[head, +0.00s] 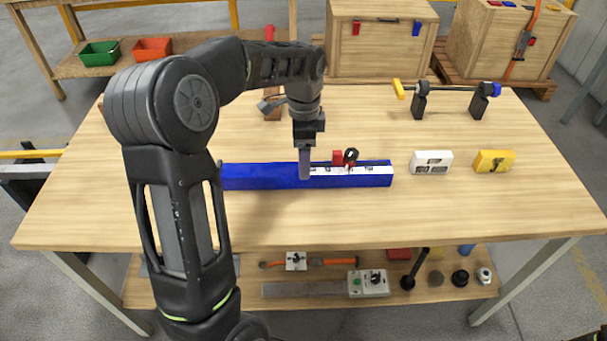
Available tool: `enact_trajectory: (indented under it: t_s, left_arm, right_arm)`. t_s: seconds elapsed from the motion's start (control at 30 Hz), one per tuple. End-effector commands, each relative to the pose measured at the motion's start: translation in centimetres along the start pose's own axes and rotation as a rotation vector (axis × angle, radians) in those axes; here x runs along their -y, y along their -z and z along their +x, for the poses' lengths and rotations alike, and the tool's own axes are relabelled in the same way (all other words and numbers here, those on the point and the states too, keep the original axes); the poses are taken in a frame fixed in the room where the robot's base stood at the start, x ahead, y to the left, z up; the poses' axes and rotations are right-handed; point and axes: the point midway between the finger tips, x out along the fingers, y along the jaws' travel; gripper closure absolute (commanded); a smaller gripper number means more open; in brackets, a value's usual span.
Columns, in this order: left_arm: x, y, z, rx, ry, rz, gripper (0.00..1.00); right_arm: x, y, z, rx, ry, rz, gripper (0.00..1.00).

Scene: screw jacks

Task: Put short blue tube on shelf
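A blue tube (260,177), rectangular in section, lies left to right across the middle of the table. A white strip with dark marks runs along its right half, and a red and black part (345,157) sits at its back edge. My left arm hides part of the tube's left end. My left gripper (304,165) points down at the tube's middle, its finger in front of the tube in the head view. I cannot tell whether it touches the tube or how wide its fingers are. A lower shelf (320,277) runs under the table.
A white box (431,162) and a yellow box (494,161) stand right of the tube. A bar on black stands (450,90) is at the back right. The lower shelf holds several tools and parts. The table's front right is clear.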

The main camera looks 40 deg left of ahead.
Motion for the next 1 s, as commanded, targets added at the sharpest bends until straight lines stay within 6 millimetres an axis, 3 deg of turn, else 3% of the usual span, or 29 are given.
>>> enact_trajectory:
  t_s: [0.17,0.53,1.0]
  left_arm:
    - [0.0,0.0,0.5,0.001,-0.001,0.0,0.29]
    - [-0.1,-0.1,5.0,0.001,-0.001,0.0,0.29]
    - [-0.1,-0.1,5.2,0.0,0.0,0.0,0.29]
  right_arm:
    - [0.0,0.0,-0.1,0.0,0.0,0.0,0.6]
    - [0.2,0.0,-0.6,0.0,0.0,0.0,0.6]
    - [0.2,0.0,-0.5,0.0,0.0,0.0,0.6]
